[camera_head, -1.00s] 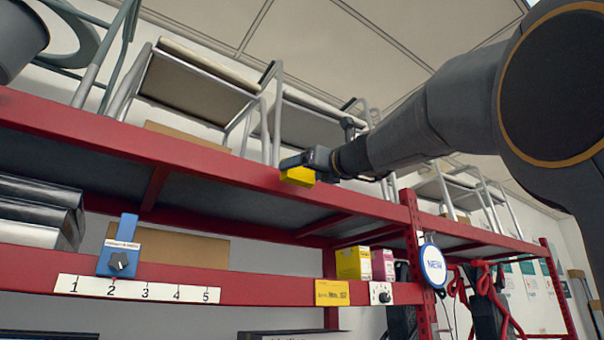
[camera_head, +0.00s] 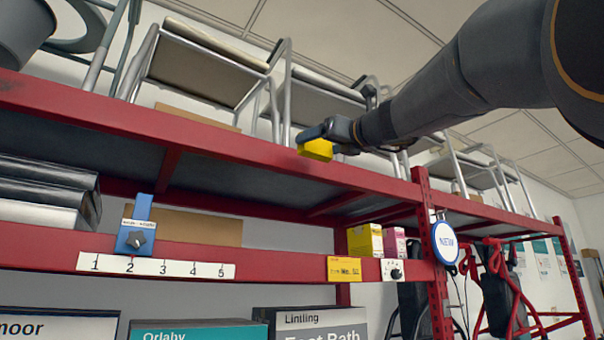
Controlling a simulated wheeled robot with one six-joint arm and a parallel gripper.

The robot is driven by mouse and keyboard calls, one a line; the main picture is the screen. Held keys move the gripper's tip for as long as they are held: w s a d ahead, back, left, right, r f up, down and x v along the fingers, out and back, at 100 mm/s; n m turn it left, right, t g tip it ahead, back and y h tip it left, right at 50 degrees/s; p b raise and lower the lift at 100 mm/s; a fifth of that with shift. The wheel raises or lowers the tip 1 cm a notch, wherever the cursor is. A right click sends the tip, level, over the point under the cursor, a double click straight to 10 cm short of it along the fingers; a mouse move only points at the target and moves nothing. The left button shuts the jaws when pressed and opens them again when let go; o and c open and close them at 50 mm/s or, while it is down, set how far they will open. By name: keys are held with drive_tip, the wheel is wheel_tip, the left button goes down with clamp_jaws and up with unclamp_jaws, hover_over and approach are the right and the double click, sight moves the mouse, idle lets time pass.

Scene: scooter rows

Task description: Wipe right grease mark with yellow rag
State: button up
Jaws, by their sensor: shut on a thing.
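My gripper (camera_head: 314,134) is shut on the yellow rag (camera_head: 316,150), which shows as a small yellow block under the dark fingers. They appear in front of the upper red shelf beam (camera_head: 215,142), near its top edge. I cannot tell whether the rag touches the beam.
A blue slider (camera_head: 136,237) sits above a numbered strip (camera_head: 155,265) on the lower red beam. A yellow label (camera_head: 344,269), a dial (camera_head: 392,270) and a round NEW sign (camera_head: 445,243) are to the right. Chairs (camera_head: 205,65) stand on top. Boxes (camera_head: 200,331) show below.

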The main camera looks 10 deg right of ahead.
drive_tip(key=shift+w+a, duration=0.1)
drive_tip(key=shift+w, duration=0.05)
drive_tip(key=shift+w+a+p, duration=0.2)
drive_tip(key=shift+w+a, duration=0.1)
drive_tip(key=shift+w, duration=0.7)
drive_tip(key=shift+w+a+p, duration=0.25)
drive_tip(key=shift+w+a, duration=0.1)
drive_tip(key=shift+w, duration=0.6)
drive_tip(key=shift+w+a+p, duration=0.2)
drive_tip(key=shift+w+a, duration=0.1)
drive_tip(key=shift+w, duration=0.7)
drive_tip(key=shift+w+a, duration=0.2)
drive_tip(key=shift+w, duration=0.35)
drive_tip(key=shift+w+a, duration=0.15)
drive_tip(key=shift+w, duration=0.35)
drive_tip(key=shift+d, duration=0.1)
drive_tip(key=shift+w+d+p, duration=0.2)
drive_tip(key=shift+w+d, duration=0.1)
drive_tip(key=shift+d, duration=0.6)
drive_tip(key=shift+w+d+p, duration=0.15)
drive_tip(key=shift+w+d, duration=0.1)
drive_tip(key=shift+d, duration=0.6)
drive_tip(key=shift+w+r, duration=0.1)
drive_tip(key=shift+s+a, duration=0.25)
drive_tip(key=shift+a, duration=0.7)
drive_tip(key=shift+s+a, duration=0.25)
drive_tip(key=shift+a, duration=0.65)
